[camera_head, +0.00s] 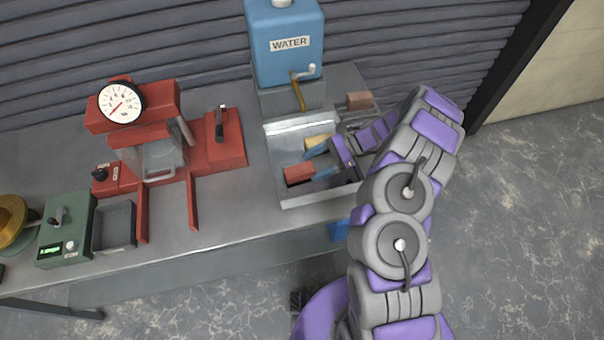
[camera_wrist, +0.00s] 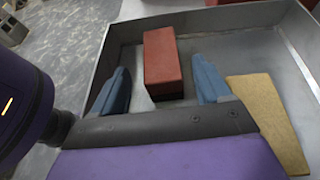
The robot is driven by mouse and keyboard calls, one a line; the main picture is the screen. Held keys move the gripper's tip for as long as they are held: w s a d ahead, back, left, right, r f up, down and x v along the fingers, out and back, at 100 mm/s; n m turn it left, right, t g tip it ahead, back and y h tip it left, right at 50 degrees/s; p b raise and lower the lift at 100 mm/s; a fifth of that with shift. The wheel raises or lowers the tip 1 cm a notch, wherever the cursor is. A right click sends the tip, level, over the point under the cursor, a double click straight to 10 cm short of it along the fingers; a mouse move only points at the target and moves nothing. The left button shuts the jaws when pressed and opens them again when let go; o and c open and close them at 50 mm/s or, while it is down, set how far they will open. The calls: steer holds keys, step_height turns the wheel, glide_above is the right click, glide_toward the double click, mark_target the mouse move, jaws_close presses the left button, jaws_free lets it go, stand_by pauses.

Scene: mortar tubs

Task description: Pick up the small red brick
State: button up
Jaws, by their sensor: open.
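The small red brick (camera_head: 299,174) lies in the grey metal tub (camera_head: 282,199) on the bench, near its front left part. In the wrist view the red brick (camera_wrist: 162,62) lies ahead of my gripper (camera_wrist: 162,88), in line with the gap between the two blue fingers. The fingers are apart and nothing is held between them. In the head view my gripper (camera_head: 317,163) reaches into the tub from the right, beside the brick. I cannot tell whether a finger touches it. The brick's near end looks dark in the wrist view.
A yellow block (camera_wrist: 262,112) lies in the tub to the right of my gripper. A pinkish brick (camera_head: 359,100) sits behind the tub. A blue water tank (camera_head: 286,45) stands at the back, and a red press (camera_head: 150,130) with a gauge stands to the left.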

mark_target(304, 168)
steer(key=x, duration=0.6)
steer(key=shift+w+a+r+b, duration=0.2)
steer(key=shift+a+r+b, duration=0.05)
steer(key=shift+r+b, duration=0.15)
steer(key=shift+d, duration=0.6)
steer(key=c, duration=0.3)
steer(key=shift+a, duration=0.3)
steer(key=c, duration=0.8)
steer(key=shift+c, duration=1.3)
